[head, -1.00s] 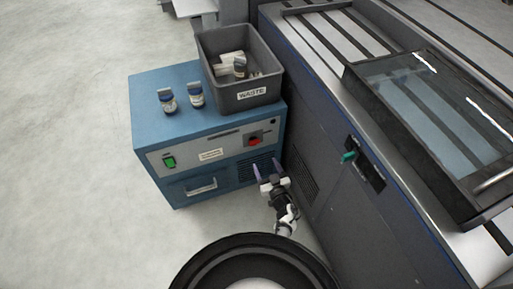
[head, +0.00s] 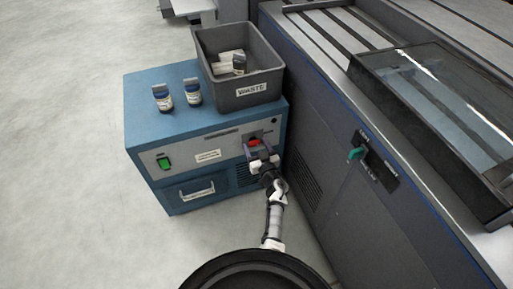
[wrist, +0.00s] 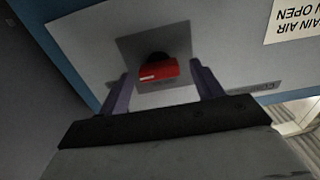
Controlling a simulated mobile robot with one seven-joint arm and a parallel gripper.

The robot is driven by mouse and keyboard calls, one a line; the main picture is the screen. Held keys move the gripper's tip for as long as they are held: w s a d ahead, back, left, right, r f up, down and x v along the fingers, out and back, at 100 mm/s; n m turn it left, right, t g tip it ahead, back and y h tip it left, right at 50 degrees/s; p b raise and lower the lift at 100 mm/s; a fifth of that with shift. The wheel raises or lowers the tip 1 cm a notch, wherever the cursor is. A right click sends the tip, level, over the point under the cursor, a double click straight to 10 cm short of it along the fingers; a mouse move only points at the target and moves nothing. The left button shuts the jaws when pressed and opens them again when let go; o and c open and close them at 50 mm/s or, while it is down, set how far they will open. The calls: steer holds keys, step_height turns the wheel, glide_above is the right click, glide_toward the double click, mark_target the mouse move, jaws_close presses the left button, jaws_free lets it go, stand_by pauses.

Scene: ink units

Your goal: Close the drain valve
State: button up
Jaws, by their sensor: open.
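A red handle (head: 254,142) sits on a grey plate on the front panel of the blue cabinet (head: 165,120). In the wrist view the red handle (wrist: 158,72) lies crosswise with a dark round hub behind it. My gripper (head: 259,152) is open in front of it. Its two purple fingers stand to either side of the red handle, with gaps visible. A label near it, partly cut off and upside down, ends in "AIN AIR" and "N OPEN". A green lever (head: 356,153) is on the dark machine side at right. I cannot tell which one is the drain valve.
A grey waste bin (head: 262,89) with items inside and two small bottles (head: 163,97) (head: 193,91) stand on the cabinet. A green switch (head: 163,162) and a drawer handle (head: 200,190) are on its front. The dark machine (head: 335,215) stands close at right. Floor at left is clear.

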steer(key=c, duration=1)
steer(key=n, duration=0.4)
steer(key=shift+a+n+p, duration=0.1)
steer(key=shift+n+p, duration=0.2)
steer(key=n, duration=0.4)
steer(key=shift+s+f+n, duration=0.1)
steer(key=shift+f+n, duration=0.05)
steer(key=shift+n, duration=0.15)
steer(key=shift+f+n+b, duration=0.15)
steer(key=shift+n+b, duration=1.15)
steer(key=shift+n, duration=3)
